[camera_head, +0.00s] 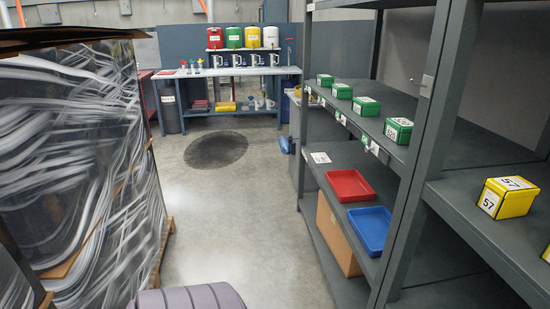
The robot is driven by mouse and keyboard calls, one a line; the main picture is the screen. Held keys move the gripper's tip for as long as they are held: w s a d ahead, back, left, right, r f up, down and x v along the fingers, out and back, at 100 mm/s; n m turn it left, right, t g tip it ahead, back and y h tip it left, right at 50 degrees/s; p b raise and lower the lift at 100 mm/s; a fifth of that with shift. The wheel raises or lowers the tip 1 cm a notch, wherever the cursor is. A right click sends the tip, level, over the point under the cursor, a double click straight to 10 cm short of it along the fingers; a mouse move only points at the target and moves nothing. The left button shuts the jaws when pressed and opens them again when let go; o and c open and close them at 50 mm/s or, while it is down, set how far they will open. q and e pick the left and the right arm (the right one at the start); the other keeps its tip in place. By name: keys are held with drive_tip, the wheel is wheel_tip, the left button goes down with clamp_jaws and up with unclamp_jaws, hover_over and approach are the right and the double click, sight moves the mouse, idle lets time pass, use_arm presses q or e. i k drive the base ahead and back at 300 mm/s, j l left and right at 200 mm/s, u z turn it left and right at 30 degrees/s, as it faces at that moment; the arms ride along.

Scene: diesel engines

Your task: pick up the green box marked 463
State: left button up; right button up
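Several small green boxes with white labels stand in a row on the upper shelf (344,106) of the grey rack at the right. The nearest green box (398,130) has a label too small to read surely. Farther back along the row are a second green box (366,106), a third green box (342,91) and the farthest green box (325,80). I cannot read 463 on any of them. Neither of my grippers is in view.
A red tray (349,185) and a blue tray (370,228) lie on the shelf below, above a cardboard box (336,234). Yellow boxes, one marked 57 (507,197), sit on the nearer rack. A wrapped pallet (80,170) stands left. The floor (245,210) between is clear.

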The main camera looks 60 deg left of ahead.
sight(324, 81)
drive_tip(key=j+u, duration=0.4)
drive_tip(key=i+j+u, duration=0.15)
drive_tip(key=u, duration=0.25)
drive_tip(key=i+j+u, duration=0.2)
drive_tip(key=j+u, duration=0.2)
drive_tip(key=i+j+u, duration=0.25)
drive_tip(key=i+j, duration=0.6)
drive_tip(key=i+j+z, duration=0.4)
drive_tip(key=j, duration=0.15)
drive_tip(key=j+z, duration=0.2)
drive_tip(key=i+j+z, duration=0.2)
drive_tip(key=j, duration=0.25)
drive_tip(key=j+z, duration=0.2)
drive_tip(key=j, duration=0.15)
